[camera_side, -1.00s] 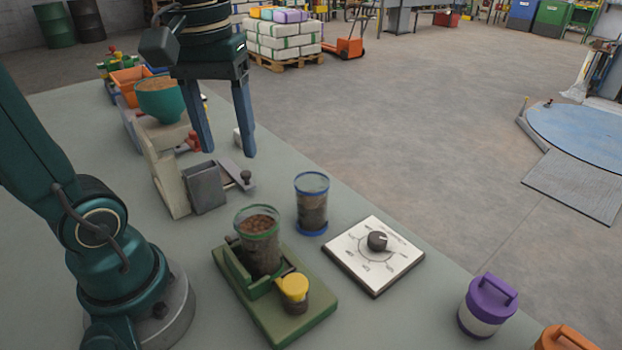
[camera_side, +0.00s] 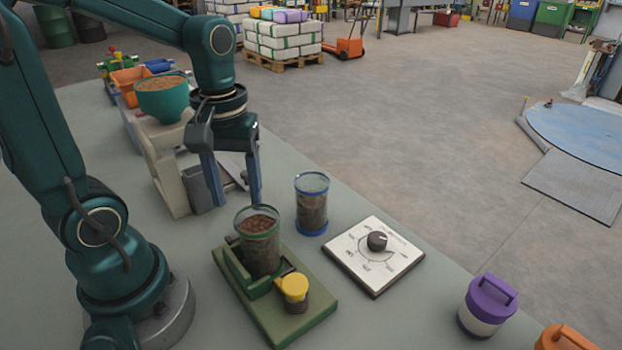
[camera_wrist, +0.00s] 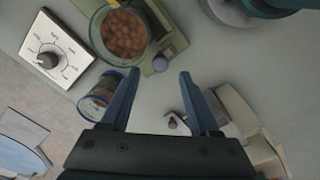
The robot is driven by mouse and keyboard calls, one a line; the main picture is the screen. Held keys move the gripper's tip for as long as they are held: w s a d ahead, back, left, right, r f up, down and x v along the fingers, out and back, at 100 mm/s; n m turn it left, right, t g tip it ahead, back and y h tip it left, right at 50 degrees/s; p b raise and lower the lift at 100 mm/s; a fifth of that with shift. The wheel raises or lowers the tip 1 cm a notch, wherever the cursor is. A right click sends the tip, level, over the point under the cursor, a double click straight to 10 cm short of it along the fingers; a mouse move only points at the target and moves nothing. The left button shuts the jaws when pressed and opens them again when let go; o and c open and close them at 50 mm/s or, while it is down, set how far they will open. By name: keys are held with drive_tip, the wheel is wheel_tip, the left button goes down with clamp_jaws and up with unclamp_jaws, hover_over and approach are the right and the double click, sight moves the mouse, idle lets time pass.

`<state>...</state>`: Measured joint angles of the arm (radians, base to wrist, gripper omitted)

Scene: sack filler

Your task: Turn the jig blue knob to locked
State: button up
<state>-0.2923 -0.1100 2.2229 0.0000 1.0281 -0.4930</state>
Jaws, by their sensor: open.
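The green jig (camera_side: 305,326) stands on the table and holds a green-rimmed jar (camera_side: 260,255) of brown pellets. A yellow-capped knob or pot (camera_side: 294,288) is at its front end. In the wrist view a blue-grey knob (camera_wrist: 163,61) sits at the jig's near end, beside the jar. In the side view that end is mostly hidden by the jar, and I cannot read the knob's setting. My gripper (camera_side: 237,203) points down, open and empty, above and behind the jig. In the wrist view its fingertips (camera_wrist: 160,72) are on either side of the knob in the picture, apart from it.
A blue-rimmed jar (camera_side: 311,208) stands close to the right of the jig. A beige stand with a teal bowl (camera_side: 163,104) is behind my gripper. A purple-lidded jar (camera_side: 487,308) is at front right.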

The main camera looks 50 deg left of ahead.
drive_tip(key=shift+f, duration=2.2)
drive_tip(key=shift+c, duration=0.4)
clamp_jaws()
